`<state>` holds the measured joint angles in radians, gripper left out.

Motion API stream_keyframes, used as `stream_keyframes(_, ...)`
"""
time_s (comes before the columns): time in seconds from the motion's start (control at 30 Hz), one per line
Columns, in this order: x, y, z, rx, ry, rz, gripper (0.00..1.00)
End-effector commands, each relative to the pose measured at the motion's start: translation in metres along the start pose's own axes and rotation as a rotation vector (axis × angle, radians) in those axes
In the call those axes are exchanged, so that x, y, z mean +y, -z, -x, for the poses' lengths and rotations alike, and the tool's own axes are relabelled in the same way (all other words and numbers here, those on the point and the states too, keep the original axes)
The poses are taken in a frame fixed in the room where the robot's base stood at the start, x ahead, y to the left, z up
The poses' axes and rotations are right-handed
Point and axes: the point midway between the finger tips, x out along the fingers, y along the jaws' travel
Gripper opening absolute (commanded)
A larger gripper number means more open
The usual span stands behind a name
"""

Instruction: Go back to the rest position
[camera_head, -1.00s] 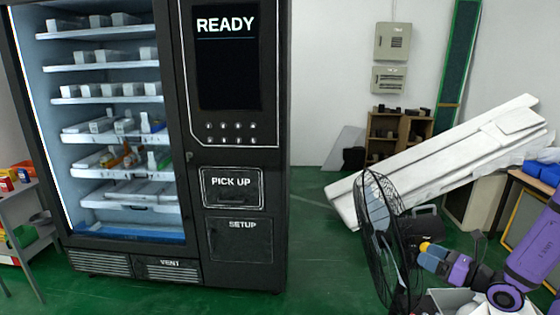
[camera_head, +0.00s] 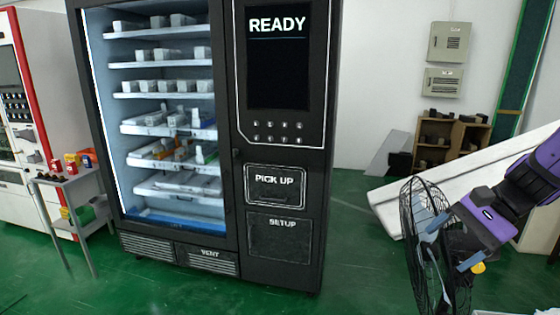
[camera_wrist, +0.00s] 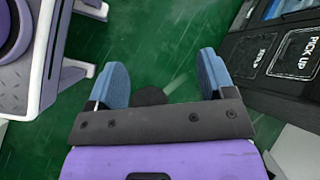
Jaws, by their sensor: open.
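My gripper (camera_wrist: 160,85) shows in the wrist view with its two blue fingers spread apart and nothing between them. Green floor lies beyond it. In the head view my gripper (camera_head: 448,245) is at the lower right, in front of a black fan, with my purple arm reaching in from the right edge. The black vending machine (camera_head: 284,140) stands left of my gripper, clear of it, with its screen reading READY. Its pick-up flap (camera_head: 275,186) looks closed, and the flap (camera_wrist: 294,54) also shows at the upper right of the wrist view.
The black fan (camera_head: 418,215) stands very close to my gripper in the picture. A long white panel (camera_head: 392,212) leans behind it. A grey side table (camera_head: 72,182) with small boxes stands at the left. Green floor (camera_head: 350,275) is open in front of the vending machine.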

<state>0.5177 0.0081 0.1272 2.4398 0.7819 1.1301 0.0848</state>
Motion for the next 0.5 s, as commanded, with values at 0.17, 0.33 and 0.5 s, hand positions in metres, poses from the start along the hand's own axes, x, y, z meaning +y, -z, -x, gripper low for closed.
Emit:
stream_keyframes(0.17, 0.006, -0.038, 0.010, 0.133, -0.133, 0.228, 0.76)
stream_keyframes(0.33, 0.015, -0.069, 0.024, 0.263, -0.245, 0.441, 0.76)
stream_keyframes(0.5, 0.024, -0.096, 0.040, 0.401, -0.336, 0.650, 0.76)
